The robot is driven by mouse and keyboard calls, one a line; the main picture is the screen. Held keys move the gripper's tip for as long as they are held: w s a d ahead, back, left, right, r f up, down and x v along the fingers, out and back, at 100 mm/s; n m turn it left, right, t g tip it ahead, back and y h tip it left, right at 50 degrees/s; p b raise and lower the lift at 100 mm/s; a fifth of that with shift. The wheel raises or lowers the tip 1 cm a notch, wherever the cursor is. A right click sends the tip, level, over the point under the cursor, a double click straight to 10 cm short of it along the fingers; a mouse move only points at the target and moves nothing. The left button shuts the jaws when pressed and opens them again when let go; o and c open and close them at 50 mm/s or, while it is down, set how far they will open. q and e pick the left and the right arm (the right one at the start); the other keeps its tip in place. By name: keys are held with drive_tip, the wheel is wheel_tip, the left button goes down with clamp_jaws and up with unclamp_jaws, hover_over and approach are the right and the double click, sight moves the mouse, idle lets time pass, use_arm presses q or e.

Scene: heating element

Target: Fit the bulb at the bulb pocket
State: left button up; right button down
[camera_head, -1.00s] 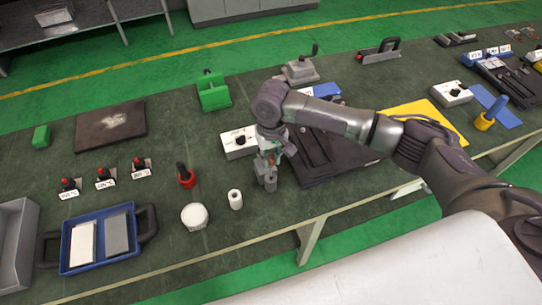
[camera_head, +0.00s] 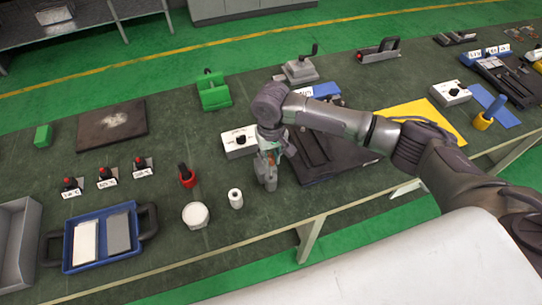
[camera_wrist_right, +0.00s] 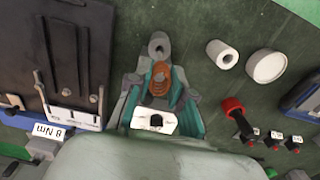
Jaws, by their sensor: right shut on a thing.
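My right gripper (camera_head: 267,172) is low over the green bench, just left of a black ridged fixture (camera_head: 312,160). In the right wrist view the gripper (camera_wrist_right: 159,62) is shut on a grey cylinder (camera_wrist_right: 159,42) with a round hole in its end. The cylinder stands out beyond the fingertips. An orange-brown part (camera_wrist_right: 161,82) shows between the fingers. I cannot tell for sure whether the held piece is the bulb, and I cannot pick out the bulb pocket. The black fixture (camera_wrist_right: 75,50) is beside the gripper and apart from it. My left gripper is not in view.
A blue tray (camera_head: 72,267) lies front left. The bench's front edge is close.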

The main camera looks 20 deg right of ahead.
sight(271, 171)
drive_tip(key=shift+p, duration=0.5)
drive_tip(key=shift+f+b, duration=1.3)
drive_tip(key=shift+f, duration=2.15)
drive_tip(key=c, duration=1)
unclamp_jaws()
drive_tip(key=shift+o, duration=0.2)
wheel_tip(271, 171, up, 12)
drive_tip(key=shift+r, duration=0.1)
